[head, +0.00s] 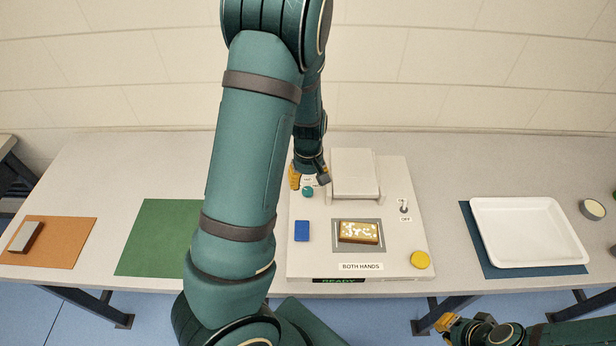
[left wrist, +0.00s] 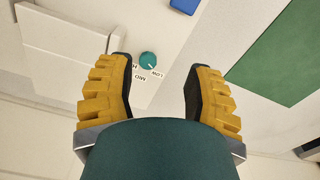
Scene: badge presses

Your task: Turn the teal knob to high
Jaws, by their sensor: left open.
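The teal knob (head: 308,191) is on the press's top panel, left of the raised white block. In the left wrist view the knob (left wrist: 148,59) has a white mark that appears to point toward the LOW label. MID and a partly hidden label beginning with H are beside it. My left gripper (head: 308,181) is open above the knob, pointing down. Its yellow fingers are apart, and in the left wrist view the knob shows between the fingertips (left wrist: 155,68), closer to the left one. My right gripper (head: 446,322) is low in front of the table, away from the press; its opening is unclear.
The press (head: 300,262) carries a blue square button (head: 302,231), a yellow round button (head: 420,260), an OFF switch (head: 404,206) and a badge (head: 358,231). A white tray (head: 528,259) stands right, a green mat (head: 150,232) left. The white block (head: 354,172) rises close beside my left gripper.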

